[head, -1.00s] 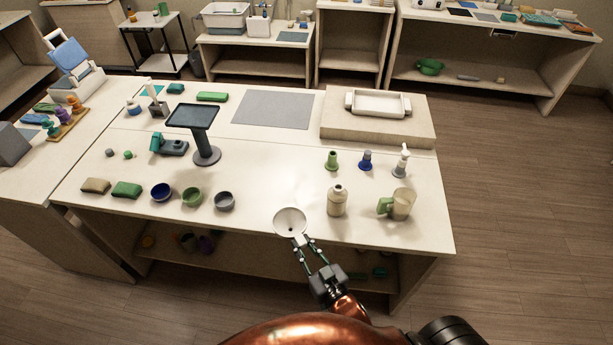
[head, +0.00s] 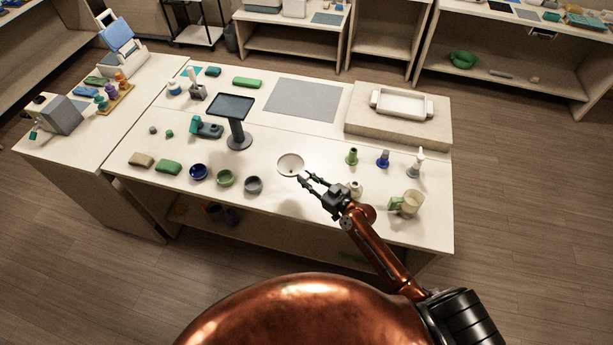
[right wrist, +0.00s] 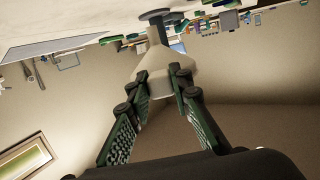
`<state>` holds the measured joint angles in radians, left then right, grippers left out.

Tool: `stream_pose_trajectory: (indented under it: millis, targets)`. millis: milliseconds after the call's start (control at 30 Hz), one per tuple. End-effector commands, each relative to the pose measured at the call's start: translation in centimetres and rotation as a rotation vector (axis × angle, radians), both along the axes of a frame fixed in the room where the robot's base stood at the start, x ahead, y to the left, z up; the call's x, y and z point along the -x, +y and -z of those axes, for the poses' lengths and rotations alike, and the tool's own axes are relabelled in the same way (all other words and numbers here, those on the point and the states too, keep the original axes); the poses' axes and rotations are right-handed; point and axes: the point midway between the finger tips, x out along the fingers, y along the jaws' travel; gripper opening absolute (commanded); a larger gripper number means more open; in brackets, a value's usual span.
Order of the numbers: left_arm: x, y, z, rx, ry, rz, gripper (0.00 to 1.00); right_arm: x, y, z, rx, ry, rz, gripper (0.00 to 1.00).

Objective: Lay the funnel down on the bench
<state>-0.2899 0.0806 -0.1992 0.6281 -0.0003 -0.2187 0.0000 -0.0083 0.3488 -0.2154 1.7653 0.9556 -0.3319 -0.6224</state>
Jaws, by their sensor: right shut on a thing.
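The pale cream funnel (head: 290,164) is over the bench (head: 300,218), right of the grey bowl, its round mouth facing up toward the head camera. My right gripper (head: 309,180) is shut on the funnel and reaches it from the lower right. In the right wrist view the gripper's fingers (right wrist: 160,85) lie on both sides of the funnel (right wrist: 165,63). The head view does not show clearly whether the funnel touches the bench. My left gripper is not in view.
A cream bottle (head: 356,188) stands partly hidden behind my right gripper, with a pitcher (head: 411,202) to its right. A grey bowl (head: 254,184) is left of the funnel. A dark stand (head: 237,120) is farther back. Bare bench lies in front of the funnel.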

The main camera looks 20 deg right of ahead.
Motion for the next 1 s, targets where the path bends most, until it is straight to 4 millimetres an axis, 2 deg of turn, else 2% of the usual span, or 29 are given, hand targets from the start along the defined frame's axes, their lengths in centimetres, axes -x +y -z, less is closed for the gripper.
stream_pose_trajectory:
  millis: [333,700,1000]
  targets:
    - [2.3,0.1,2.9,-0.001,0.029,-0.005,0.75,0.0,0.0,3.2,-0.002,0.001,0.0,0.0]
    - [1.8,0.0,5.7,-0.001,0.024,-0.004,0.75,0.0,0.0,6.5,-0.002,0.001,0.0,0.0]
    - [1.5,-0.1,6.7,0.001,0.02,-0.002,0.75,0.1,0.0,7.9,0.0,0.0,0.0,0.0]
